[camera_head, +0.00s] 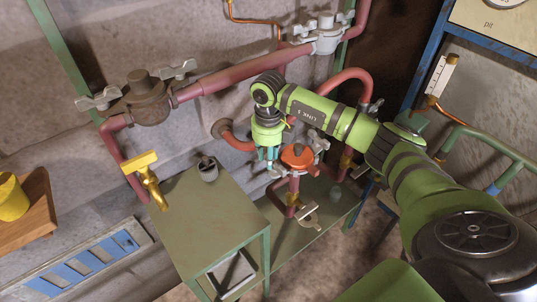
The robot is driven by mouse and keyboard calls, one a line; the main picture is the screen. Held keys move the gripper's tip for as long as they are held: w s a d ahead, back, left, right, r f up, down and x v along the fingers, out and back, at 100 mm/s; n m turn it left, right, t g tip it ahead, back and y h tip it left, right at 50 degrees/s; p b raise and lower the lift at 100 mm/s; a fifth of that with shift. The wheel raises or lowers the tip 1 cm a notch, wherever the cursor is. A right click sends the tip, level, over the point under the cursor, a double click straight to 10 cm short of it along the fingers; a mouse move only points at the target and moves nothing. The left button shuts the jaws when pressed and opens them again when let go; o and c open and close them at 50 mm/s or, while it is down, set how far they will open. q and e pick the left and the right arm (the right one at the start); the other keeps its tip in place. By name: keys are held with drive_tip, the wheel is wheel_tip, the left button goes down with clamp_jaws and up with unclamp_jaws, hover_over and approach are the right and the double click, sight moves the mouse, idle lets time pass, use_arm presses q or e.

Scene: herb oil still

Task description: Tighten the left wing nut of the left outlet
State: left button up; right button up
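A dark brown pipe fitting (150,98) sits at the upper left, with one grey wing nut (99,101) on its left and another (178,70) on its right. A grey fitting (325,40) at the top right also has two wing nuts. A lower fitting with an orange-red cap (298,156) has small wing nuts at its sides. No label shows which one is the left outlet. My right gripper (267,160) points down just left of the orange-red cap, by its left wing nut (277,171). Its teal fingertips are small, so their opening and any contact are unclear. My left gripper is out of view.
A green metal stand (205,215) is below, with a small grey cup (208,168) on top. A yellow tap (145,175) hangs on its left. Reddish pipes (235,75) cross the wall, and one curves close behind my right arm. A blue frame (420,60) stands at right.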

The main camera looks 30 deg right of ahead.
clamp_jaws()
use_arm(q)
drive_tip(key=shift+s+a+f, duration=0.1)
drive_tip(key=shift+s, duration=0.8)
use_arm(e)
drive_tip(key=shift+m, duration=0.3)
drive_tip(key=m, duration=0.1)
drive_tip(key=d+m, duration=0.1)
drive_tip(key=m, duration=0.1)
drive_tip(key=shift+m+b, duration=0.3)
drive_tip(key=shift+b, duration=0.1)
drive_tip(key=m, duration=0.4)
drive_tip(key=shift+s+d+m, duration=0.1)
drive_tip(key=shift+d+m, duration=0.2)
drive_tip(key=shift+d, duration=0.1)
drive_tip(key=m, duration=0.5)
drive_tip(key=shift+s+d, duration=0.4)
use_arm(q)
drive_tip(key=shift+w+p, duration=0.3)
drive_tip(key=shift+p, duration=0.05)
use_arm(e)
drive_tip(key=shift+s+d+m, duration=0.1)
drive_tip(key=shift+s+m, duration=0.1)
drive_tip(key=shift+m, duration=0.9)
drive_tip(key=shift+s+d+m, duration=0.1)
drive_tip(key=shift+s+m, duration=0.05)
drive_tip(key=shift+m, duration=0.95)
